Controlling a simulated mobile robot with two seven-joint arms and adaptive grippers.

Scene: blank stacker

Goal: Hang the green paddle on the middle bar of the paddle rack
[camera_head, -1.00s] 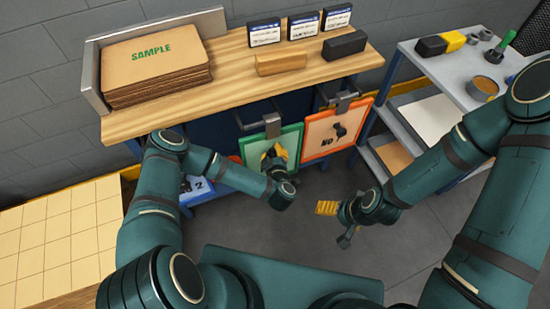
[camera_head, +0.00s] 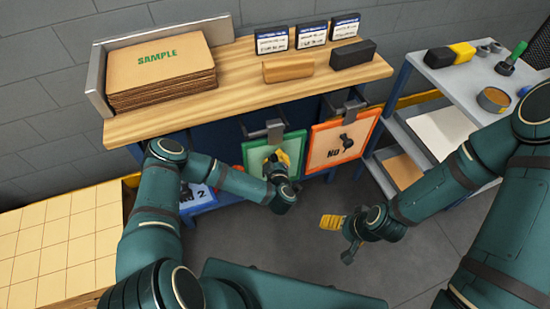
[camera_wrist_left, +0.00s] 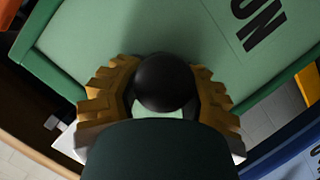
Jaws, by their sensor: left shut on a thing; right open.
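The green paddle (camera_head: 255,156) is upright under the worktop, just below the grey middle bar (camera_head: 264,132); its pale green face and dark "UN" lettering show in the left wrist view (camera_wrist_left: 110,38). My left gripper (camera_head: 276,162) is shut on the paddle's black knob (camera_wrist_left: 164,82), one yellow finger on each side. The paddle's top edge appears close to the bar, but I cannot tell whether it rests on it. My right gripper (camera_head: 338,236) is open and empty, over the floor to the right.
An orange paddle (camera_head: 322,156) with a black knob hangs from the right bar (camera_head: 350,106). The wooden worktop (camera_head: 230,95) overhangs the rack and carries sample boards (camera_head: 160,65), blocks and labelled cards. A grey shelf cart (camera_head: 455,75) stands right. Floor is clear between the arms.

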